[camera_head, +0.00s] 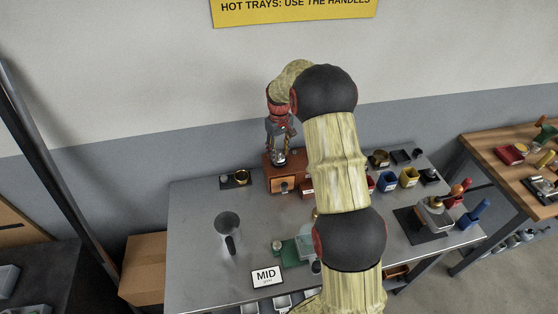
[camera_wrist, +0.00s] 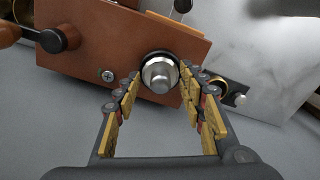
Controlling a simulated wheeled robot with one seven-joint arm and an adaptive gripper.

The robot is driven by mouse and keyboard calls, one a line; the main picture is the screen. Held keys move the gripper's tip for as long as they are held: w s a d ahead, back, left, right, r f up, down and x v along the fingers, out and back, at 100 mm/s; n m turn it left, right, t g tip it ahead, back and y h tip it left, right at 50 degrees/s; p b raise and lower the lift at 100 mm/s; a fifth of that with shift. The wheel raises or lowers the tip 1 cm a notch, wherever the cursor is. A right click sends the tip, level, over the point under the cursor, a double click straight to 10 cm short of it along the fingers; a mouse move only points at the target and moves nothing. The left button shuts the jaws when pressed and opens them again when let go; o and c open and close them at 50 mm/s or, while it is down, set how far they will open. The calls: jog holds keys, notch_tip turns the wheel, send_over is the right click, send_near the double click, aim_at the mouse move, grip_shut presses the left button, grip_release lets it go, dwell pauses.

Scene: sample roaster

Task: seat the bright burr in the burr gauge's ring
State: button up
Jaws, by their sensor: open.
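A bright silver stepped round piece, which looks like the bright burr (camera_wrist: 160,75), stands in a dark round seat on top of the brown wooden grinder (camera_wrist: 100,30). In the head view it shows as a small shiny shape (camera_head: 279,157) under my gripper (camera_head: 281,138). My gripper (camera_wrist: 161,80) is open, with one finger on each side of the bright piece; I cannot tell whether they touch it. The burr gauge seems to be the dark plate (camera_head: 227,184) with a brass ring (camera_head: 241,176) left of the grinder. That ring is partly hidden behind my right finger in the wrist view (camera_wrist: 217,83).
A grey funnel-like cup (camera_head: 227,223), a green device (camera_head: 289,253) and a MID card (camera_head: 266,276) stand on the metal table. Coloured cups (camera_head: 408,177) and a scale-like device (camera_head: 433,212) are at right. The table's left part is mostly clear. My arm hides its middle.

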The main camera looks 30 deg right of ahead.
grip_shut()
dwell(0.5)
dwell(0.3)
